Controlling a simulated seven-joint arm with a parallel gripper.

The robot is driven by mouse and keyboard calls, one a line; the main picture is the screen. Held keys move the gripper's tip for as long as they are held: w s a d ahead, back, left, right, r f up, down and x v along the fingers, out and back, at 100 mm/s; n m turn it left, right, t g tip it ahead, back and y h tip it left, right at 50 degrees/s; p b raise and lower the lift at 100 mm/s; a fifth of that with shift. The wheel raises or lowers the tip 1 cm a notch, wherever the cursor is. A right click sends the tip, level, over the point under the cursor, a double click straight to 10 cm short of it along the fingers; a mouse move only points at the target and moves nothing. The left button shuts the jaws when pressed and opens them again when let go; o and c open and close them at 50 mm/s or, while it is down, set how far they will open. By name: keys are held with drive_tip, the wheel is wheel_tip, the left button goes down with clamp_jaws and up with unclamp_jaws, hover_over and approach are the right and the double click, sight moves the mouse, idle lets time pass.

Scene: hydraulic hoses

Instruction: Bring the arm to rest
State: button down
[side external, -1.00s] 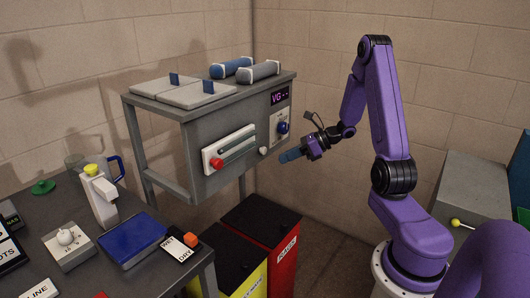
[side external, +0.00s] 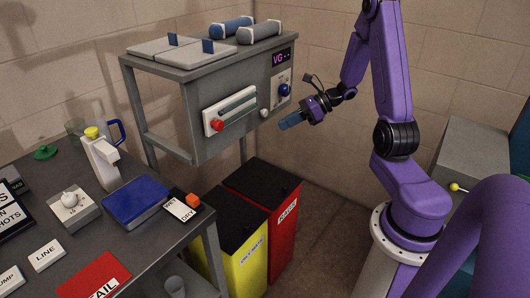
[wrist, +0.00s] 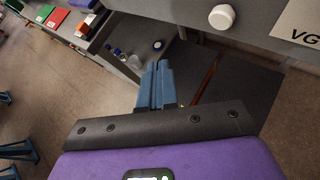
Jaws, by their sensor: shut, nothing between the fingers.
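My gripper (side external: 290,122) is shut with nothing between its blue fingers. In the side external view it hangs in free air just right of the grey raised cabinet, clear of its front panel. The closed fingers also show in the wrist view (wrist: 156,85), above the dark bin tops. My purple arm bends down to it from the right.
The cabinet (side external: 176,134) has a red-knobbed slider (side external: 218,125) and a blue knob (side external: 285,90). A yellow bin (side external: 238,250) and a red bin (side external: 284,225) stand below. The bench (side external: 90,225) at left holds a blue pad (side external: 135,203), a dispenser (side external: 100,158) and signs.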

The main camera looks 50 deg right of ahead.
drive_tip(key=s+a+r+n+g, duration=0.1)
drive_tip(key=s+a+n+g, duration=0.4)
drive_tip(key=a+n, duration=0.4)
drive_tip(key=s+a+r+n+g, duration=0.2)
drive_tip(key=s+a+n+g, duration=0.3)
drive_tip(key=a+n, duration=0.4)
drive_tip(key=s+a+r+n+h, duration=0.1)
drive_tip(key=s+a+n+h, duration=0.1)
drive_tip(key=s+n+h, duration=0.2)
drive_tip(key=s+a+r+n+t+h, duration=0.1)
drive_tip(key=s+n+h, duration=0.3)
drive_tip(key=s+n, duration=0.7)
drive_tip(key=a+r+n, duration=0.1)
drive_tip(key=n, duration=0.8)
drive_tip(key=shift+t, duration=0.3)
